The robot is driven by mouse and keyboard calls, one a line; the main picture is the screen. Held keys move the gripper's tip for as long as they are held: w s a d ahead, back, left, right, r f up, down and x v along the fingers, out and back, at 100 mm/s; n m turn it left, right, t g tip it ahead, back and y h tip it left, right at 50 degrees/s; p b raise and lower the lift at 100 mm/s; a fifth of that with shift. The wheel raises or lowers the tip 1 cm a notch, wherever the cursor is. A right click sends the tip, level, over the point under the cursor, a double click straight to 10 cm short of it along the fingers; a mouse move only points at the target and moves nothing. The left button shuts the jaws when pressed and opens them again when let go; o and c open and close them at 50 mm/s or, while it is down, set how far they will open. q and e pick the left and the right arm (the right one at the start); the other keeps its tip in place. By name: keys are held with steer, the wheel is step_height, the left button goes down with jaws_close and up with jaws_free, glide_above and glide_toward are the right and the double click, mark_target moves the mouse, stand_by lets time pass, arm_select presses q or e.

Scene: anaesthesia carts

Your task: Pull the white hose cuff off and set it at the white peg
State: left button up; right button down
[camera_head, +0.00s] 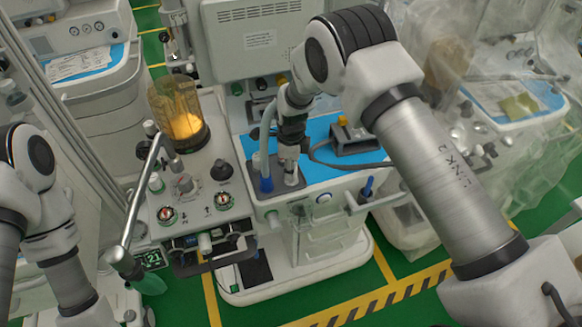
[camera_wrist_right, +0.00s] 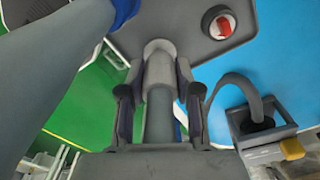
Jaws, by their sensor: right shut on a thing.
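My right gripper (camera_head: 290,148) is shut on the white hose cuff, above the grey plate (camera_head: 256,194) on the cart top. In the right wrist view the cuff (camera_wrist_right: 158,75) is a pale cylinder between the two fingers (camera_wrist_right: 160,98), with a grey hose part (camera_wrist_right: 158,122) below it. A short white post (camera_head: 291,174) shows under the gripper in the head view; I cannot tell whether the cuff touches it. No separate white peg can be made out with certainty. My left gripper is out of view; only its arm shows at the left.
A round white fitting with a red top (camera_wrist_right: 222,27) sits on the plate. A grey device with a yellow knob (camera_head: 352,138) lies to the right. An amber canister (camera_head: 178,112) stands left.

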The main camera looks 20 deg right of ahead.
steer(key=shift+f+b, duration=0.6)
steer(key=shift+f, duration=0.3)
steer(key=c, duration=0.7)
jaws_free()
step_height(320, 180, up, 12)
steer(key=shift+f, duration=0.1)
